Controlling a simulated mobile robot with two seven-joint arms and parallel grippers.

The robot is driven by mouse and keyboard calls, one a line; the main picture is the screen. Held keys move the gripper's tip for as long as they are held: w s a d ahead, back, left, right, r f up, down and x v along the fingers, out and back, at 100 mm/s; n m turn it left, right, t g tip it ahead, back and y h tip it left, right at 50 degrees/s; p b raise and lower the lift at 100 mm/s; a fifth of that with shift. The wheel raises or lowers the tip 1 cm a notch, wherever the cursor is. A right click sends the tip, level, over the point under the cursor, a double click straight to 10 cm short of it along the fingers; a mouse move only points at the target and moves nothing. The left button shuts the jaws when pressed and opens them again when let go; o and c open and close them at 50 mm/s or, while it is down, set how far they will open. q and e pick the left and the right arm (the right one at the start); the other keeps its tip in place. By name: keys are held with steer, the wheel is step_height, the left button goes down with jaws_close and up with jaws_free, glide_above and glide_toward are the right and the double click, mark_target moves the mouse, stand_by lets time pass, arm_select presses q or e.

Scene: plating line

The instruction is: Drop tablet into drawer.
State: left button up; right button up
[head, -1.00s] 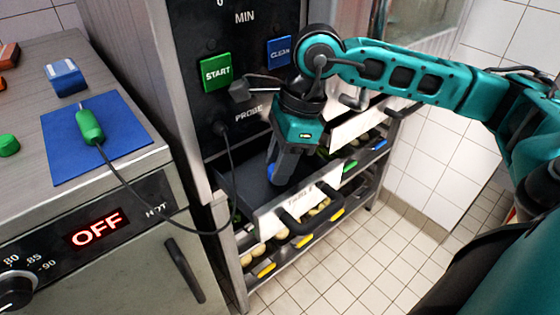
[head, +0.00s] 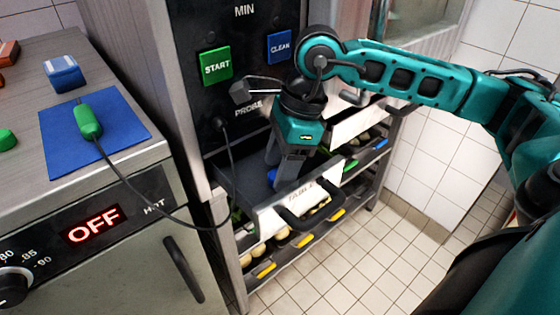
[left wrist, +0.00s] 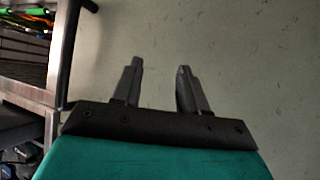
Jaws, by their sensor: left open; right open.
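My right gripper (head: 284,170) points down into an open dark drawer with a white front (head: 300,204), whose label seems to begin "TABLE". Its fingers are apart. A small blue piece, likely the tablet (head: 271,176), shows low by the fingertips, inside the drawer; the fingers and drawer front hide most of it, and I cannot tell whether it touches the drawer floor. My left gripper (left wrist: 158,85) shows in the left wrist view, open and empty, in front of a plain grey-green surface.
A probe cable (head: 190,233) runs from the machine panel past the drawer's left side to a green handle (head: 88,122) on a blue mat (head: 120,135). A second white-fronted drawer (head: 362,120) is at the right. A rack with several items (head: 318,228) stands below.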

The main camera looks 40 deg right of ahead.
steer(key=shift+r+p, duration=0.5)
steer(key=shift+p, duration=0.05)
steer(key=p+v, duration=0.3)
steer(key=v, duration=0.9)
steer(key=shift+r, duration=0.1)
